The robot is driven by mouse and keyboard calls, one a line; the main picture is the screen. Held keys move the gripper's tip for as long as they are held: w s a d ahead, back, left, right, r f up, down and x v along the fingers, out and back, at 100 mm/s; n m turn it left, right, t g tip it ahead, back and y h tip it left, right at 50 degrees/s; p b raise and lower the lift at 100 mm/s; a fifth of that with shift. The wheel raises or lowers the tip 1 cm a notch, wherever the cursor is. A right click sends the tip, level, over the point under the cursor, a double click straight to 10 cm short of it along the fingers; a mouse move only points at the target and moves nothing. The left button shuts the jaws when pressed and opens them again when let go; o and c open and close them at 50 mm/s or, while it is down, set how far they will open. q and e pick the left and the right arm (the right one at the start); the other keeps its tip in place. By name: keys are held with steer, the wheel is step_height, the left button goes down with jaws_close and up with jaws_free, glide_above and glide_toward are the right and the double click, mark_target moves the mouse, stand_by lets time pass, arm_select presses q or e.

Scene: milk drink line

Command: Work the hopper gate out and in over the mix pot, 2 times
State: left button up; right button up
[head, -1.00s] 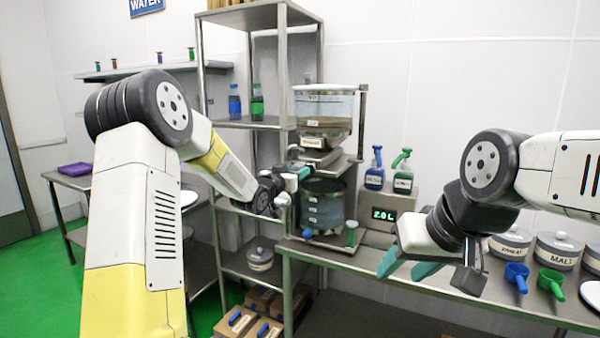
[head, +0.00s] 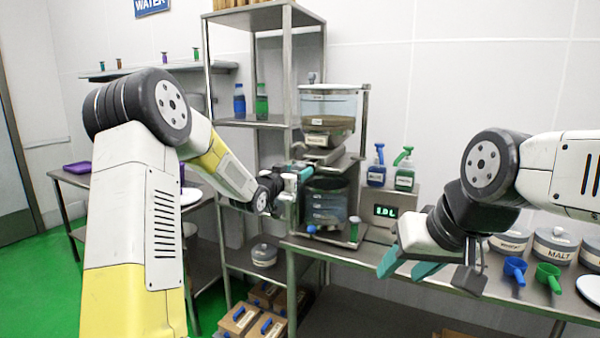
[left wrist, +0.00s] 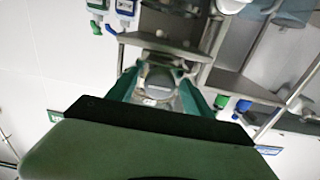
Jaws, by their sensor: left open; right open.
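The hopper (head: 328,112), a clear bin of brown powder, sits in a metal frame above the mix pot (head: 326,200), a clear pot with dark contents. The hopper gate (head: 338,166) is a metal plate under the hopper spout, above the pot. My left gripper (head: 297,174) is open at the left side of the stand, level with the gap between hopper and pot. In the left wrist view its teal fingers (left wrist: 158,90) stand apart with the stand between and beyond them; contact with the gate cannot be told. My right gripper (head: 419,264) is open and empty above the bench.
Lidded tubs (head: 556,245) and blue and green scoops (head: 515,269) are on the bench at right. A metal shelf rack (head: 262,124) stands behind the left arm.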

arm_select(q)
steer(key=v, duration=0.7)
steer(key=shift+s, duration=0.25)
steer(key=shift+a, duration=0.2)
stand_by(0.4)
steer(key=shift+x, duration=4.25)
steer(key=shift+s, duration=0.1)
jaws_close()
steer(key=shift+d, duration=0.1)
